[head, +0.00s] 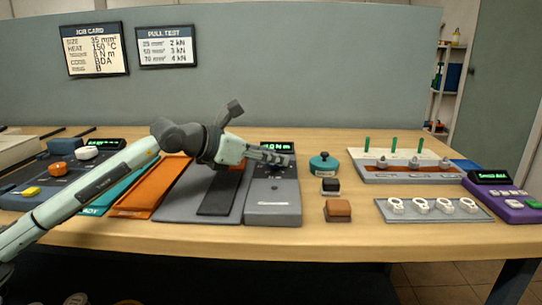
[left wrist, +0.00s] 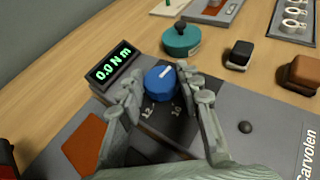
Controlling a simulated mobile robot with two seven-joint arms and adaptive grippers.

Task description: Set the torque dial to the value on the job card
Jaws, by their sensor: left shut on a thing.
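The job card (head: 95,49) hangs on the back wall in the head view; its torque line seems to read 8 N m, though the print is small. The torque unit is a grey box (head: 272,208) with a display (left wrist: 114,64) reading 0.0 N m. Its blue dial (left wrist: 160,81) has a white pointer mark and printed numbers beside it. The gripper largely hides the dial in the head view. My right gripper is out of view.
A pull test card (head: 166,46) hangs beside the job card. A teal round pot (head: 323,164), a black block (head: 330,186) and a brown block (head: 338,210) stand right of the box. A grey tray with white rings (head: 432,210) and a purple unit (head: 505,204) are farther right.

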